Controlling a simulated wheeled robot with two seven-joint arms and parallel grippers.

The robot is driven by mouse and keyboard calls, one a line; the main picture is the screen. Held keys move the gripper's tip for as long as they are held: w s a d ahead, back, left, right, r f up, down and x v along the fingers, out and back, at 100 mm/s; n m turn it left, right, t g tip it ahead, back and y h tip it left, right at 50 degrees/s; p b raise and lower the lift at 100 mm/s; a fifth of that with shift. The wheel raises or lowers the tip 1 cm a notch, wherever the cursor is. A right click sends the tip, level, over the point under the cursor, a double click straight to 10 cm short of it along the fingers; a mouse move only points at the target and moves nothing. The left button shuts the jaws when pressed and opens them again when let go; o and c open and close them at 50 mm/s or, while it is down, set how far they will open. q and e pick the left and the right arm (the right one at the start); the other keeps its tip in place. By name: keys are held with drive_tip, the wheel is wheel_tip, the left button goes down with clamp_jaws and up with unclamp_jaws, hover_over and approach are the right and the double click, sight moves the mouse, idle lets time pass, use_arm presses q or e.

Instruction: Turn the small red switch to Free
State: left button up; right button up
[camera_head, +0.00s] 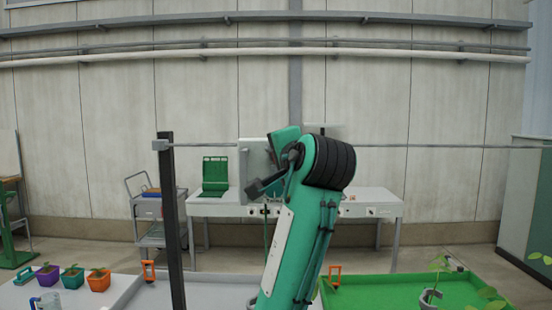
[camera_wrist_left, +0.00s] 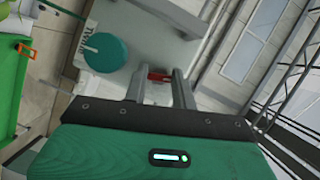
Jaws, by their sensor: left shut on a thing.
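The small red switch (camera_wrist_left: 158,75) shows in the left wrist view on a pale grey panel (camera_wrist_left: 150,30). My left gripper (camera_wrist_left: 157,82) has one grey finger on each side of the switch and is shut on it. The switch's markings cannot be read here. In the head view, a pale box (camera_head: 252,165) stands at the middle, and my left arm reaches up in front of it. The switch and the fingertips are hidden there behind my wrist. My right gripper is not in view.
A large teal disc (camera_wrist_left: 105,52) sits on the panel beside the switch. A dark post (camera_head: 172,220) stands left of my arm. Behind are a white table (camera_head: 225,208) and a grey cart (camera_head: 150,208). Potted plants (camera_head: 98,281) and a green tray (camera_head: 385,291) are in front.

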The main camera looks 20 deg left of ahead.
use_arm(q)
drive_tip(key=n+h+p, duration=0.1)
drive_tip(key=n+h, duration=0.1)
drive_tip(key=n, duration=0.2)
drive_tip(key=shift+g, duration=0.4)
drive_tip(key=shift+f+n+h, duration=0.1)
drive_tip(key=shift+n+h, duration=0.2)
drive_tip(key=o, duration=1)
drive_tip(key=shift+s, duration=0.1)
drive_tip(key=p+v, duration=0.5)
drive_tip(key=v, duration=0.8)
drive_tip(key=shift+s+d, duration=0.2)
drive_tip(key=shift+s, duration=0.1)
